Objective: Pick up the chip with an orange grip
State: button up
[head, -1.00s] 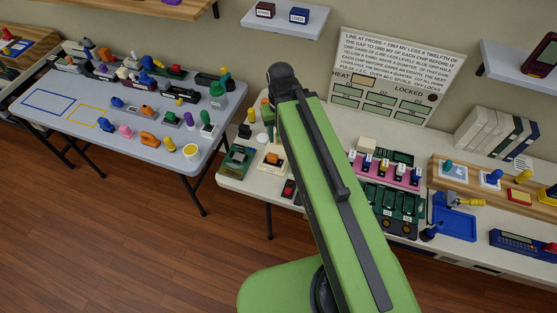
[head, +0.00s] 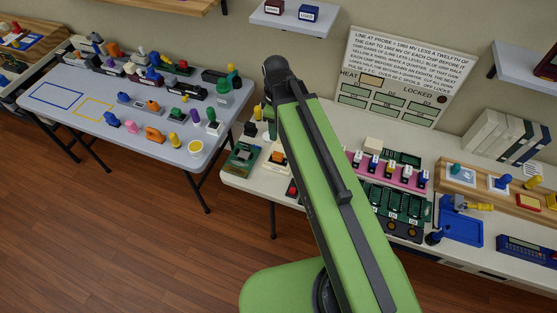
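Several pieces with orange grips show in the head view; which one is the chip cannot be told for sure. One orange-topped piece (head: 278,157) sits on a small white base near the left end of the right-hand table. A larger orange piece (head: 154,135) lies near the front of the left table, and a smaller orange one (head: 153,106) stands behind it in a grey strip. My green arm rises across the middle of the picture and bends at its dark far joint, over the gap between the tables. My gripper is hidden behind it.
The right table carries a pink rack (head: 388,172), green circuit boards and a blue tray (head: 460,230). A sign (head: 410,75) stands behind. Wooden floor is clear in front.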

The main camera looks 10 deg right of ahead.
aim_at(277, 154)
notch_tip(277, 154, down, 17)
jog(key=b, duration=1.6)
jog(key=shift+w, duration=0.15)
jog(key=shift+r, duration=0.15)
jog(key=shift+c, duration=0.3)
grip_shut()
